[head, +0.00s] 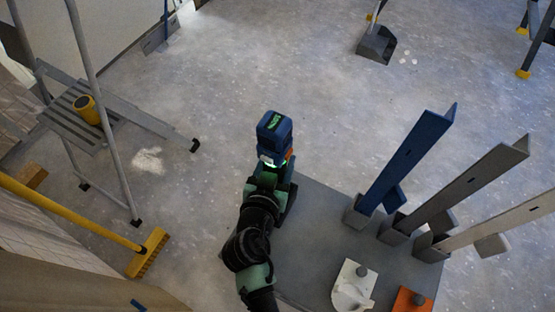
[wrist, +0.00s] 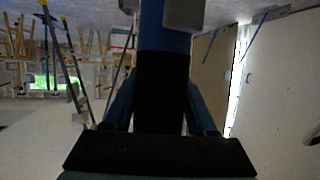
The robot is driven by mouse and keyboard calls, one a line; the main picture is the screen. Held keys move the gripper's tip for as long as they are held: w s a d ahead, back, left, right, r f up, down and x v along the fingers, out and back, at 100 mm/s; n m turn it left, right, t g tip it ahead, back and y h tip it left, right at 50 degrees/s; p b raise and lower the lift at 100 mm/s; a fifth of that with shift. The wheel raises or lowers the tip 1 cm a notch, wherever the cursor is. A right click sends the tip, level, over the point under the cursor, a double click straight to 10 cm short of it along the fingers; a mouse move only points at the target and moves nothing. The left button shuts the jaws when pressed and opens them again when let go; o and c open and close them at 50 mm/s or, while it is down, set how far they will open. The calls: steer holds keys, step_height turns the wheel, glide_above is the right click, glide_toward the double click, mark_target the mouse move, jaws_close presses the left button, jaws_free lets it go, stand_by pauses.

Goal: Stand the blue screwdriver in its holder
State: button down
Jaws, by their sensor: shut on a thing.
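My gripper (head: 272,163) is at the end of my raised arm, over the far left corner of the grey table. It is shut on a blue tool, which I take to be the blue screwdriver (head: 275,130). In the head view its top is a blue block with a green patch. In the wrist view the fingers (wrist: 161,110) stand on both sides of its black grip (wrist: 160,85), with a blue part beyond. I cannot tell which thing is its holder.
Long blue (head: 410,155), dark grey (head: 465,185) and white (head: 510,212) bars lean from grey sockets on the table's right (head: 310,225). White (head: 350,290) and orange (head: 408,301) items sit at its front. A ladder (head: 95,105) and a yellow broom (head: 75,212) stand left.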

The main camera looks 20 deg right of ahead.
steer(key=shift+r, duration=0.15)
steer(key=shift+c, duration=0.6)
jaws_free()
steer(key=shift+o, duration=0.6)
steer(key=shift+s+f, duration=0.1)
steer(key=shift+f, duration=0.25)
steer(key=shift+r, duration=0.1)
steer(key=shift+r, duration=0.1)
steer(key=shift+a, duration=0.1)
steer(key=shift+s+a+b, duration=0.3)
steer(key=shift+s+a, duration=0.55)
steer(key=shift+s, duration=0.25)
steer(key=s+a+b, duration=0.2)
steer(key=s+a, duration=0.3)
steer(key=s, duration=0.2)
steer(key=shift+a+b, duration=0.2)
steer(key=shift+b, duration=0.2)
